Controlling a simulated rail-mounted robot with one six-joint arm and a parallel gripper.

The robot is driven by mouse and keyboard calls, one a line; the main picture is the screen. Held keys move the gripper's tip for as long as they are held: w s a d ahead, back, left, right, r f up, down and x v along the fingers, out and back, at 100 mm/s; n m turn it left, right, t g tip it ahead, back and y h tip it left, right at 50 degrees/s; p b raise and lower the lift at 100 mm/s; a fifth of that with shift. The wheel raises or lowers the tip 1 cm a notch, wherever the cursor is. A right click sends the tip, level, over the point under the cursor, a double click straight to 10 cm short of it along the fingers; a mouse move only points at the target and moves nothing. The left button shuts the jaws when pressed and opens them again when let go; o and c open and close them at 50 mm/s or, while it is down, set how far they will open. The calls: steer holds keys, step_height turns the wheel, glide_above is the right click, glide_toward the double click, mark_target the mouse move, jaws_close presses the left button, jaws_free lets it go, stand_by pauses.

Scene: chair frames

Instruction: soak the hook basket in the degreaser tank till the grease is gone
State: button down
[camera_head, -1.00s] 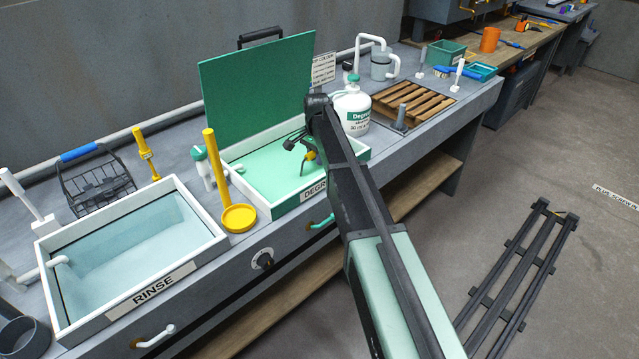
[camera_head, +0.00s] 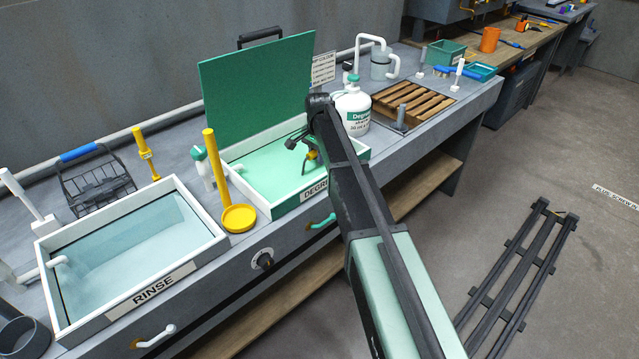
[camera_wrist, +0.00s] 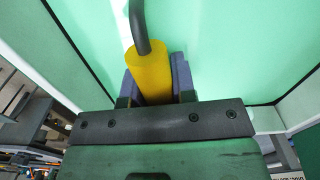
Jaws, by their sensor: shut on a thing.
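The degreaser tank (camera_head: 276,206) is a white-rimmed tank of green liquid with its green lid (camera_head: 258,95) standing open behind it. My gripper (camera_wrist: 153,82) is over this tank, its fingers shut on either side of a yellow grip. I take this as the hook basket's handle (camera_wrist: 150,70); a dark bent rod runs from its end. In the head view the yellow part (camera_head: 313,156) shows just below my wrist, low over the green liquid. The basket body is not visible, so I cannot tell how deep it sits or whether grease remains.
The rinse tank (camera_head: 190,268) stands to the left. A yellow post with a round dish (camera_head: 238,217) is between the tanks. A black wire basket with a blue handle (camera_head: 80,152) is behind the rinse tank. A degreaser bottle (camera_head: 352,112) and wooden rack (camera_head: 415,103) stand to the right.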

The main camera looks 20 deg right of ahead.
steer(key=shift+s+a, duration=0.15)
steer(key=shift+a, duration=0.15)
step_height(320, 180, up, 20)
steer(key=p, duration=2)
steer(key=shift+r, duration=0.25)
